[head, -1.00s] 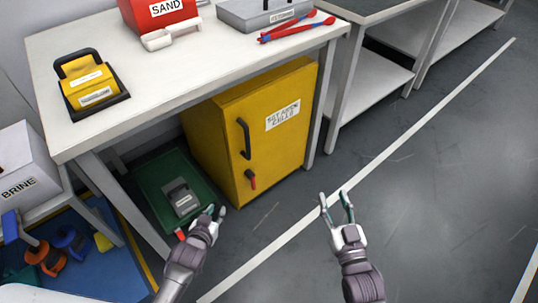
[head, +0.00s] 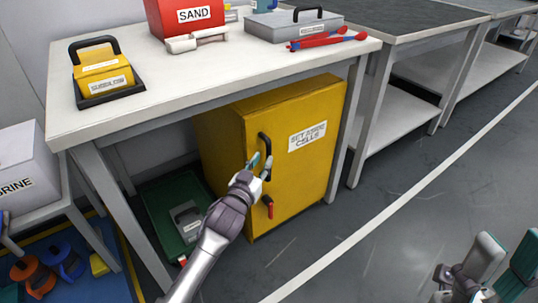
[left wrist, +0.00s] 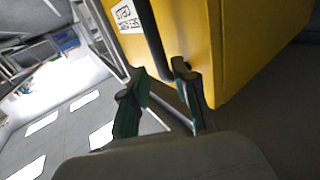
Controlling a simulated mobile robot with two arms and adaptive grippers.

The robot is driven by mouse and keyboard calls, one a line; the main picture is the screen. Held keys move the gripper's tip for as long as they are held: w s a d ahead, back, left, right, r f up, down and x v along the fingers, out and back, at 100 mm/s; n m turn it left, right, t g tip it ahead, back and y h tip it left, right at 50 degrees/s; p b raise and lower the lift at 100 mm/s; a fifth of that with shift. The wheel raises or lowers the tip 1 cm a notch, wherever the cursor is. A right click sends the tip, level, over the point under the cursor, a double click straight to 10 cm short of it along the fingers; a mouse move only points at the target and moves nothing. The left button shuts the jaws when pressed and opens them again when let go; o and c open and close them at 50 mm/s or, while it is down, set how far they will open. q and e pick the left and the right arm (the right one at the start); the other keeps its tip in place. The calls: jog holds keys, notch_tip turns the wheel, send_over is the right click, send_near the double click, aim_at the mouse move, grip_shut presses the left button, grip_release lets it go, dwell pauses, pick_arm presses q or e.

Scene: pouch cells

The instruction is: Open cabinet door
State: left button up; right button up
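The yellow cabinet (head: 300,180), labelled for set-aside cells, stands under the white table with its door shut. Its black vertical handle (head: 264,150) is on the left side of the door. A red latch lever (head: 268,206) sits below it. My left gripper (head: 262,164) is at the lower part of the handle with its fingers apart. In the left wrist view the dark handle (left wrist: 154,48) runs down toward the gap between the two open fingers (left wrist: 158,80); contact cannot be told. My right gripper (head: 508,256) is open and empty at the lower right, away from the cabinet.
A green tray (head: 158,208) with a grey device lies on the floor left of the cabinet. The white table (head: 150,112) overhangs the cabinet, and its legs stand at both sides. The floor (head: 350,265) before the door is clear.

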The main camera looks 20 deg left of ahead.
aim_at(267, 152)
pick_arm(q)
jog(key=w, duration=0.2)
jog(key=w+b, duration=0.1)
jog(key=w, duration=0.1)
jog(key=shift+w+d+f, duration=0.15)
jog(key=shift+w, duration=0.15)
jog(key=shift+w+b, duration=0.35)
jog(key=shift+w, duration=0.35)
grip_shut()
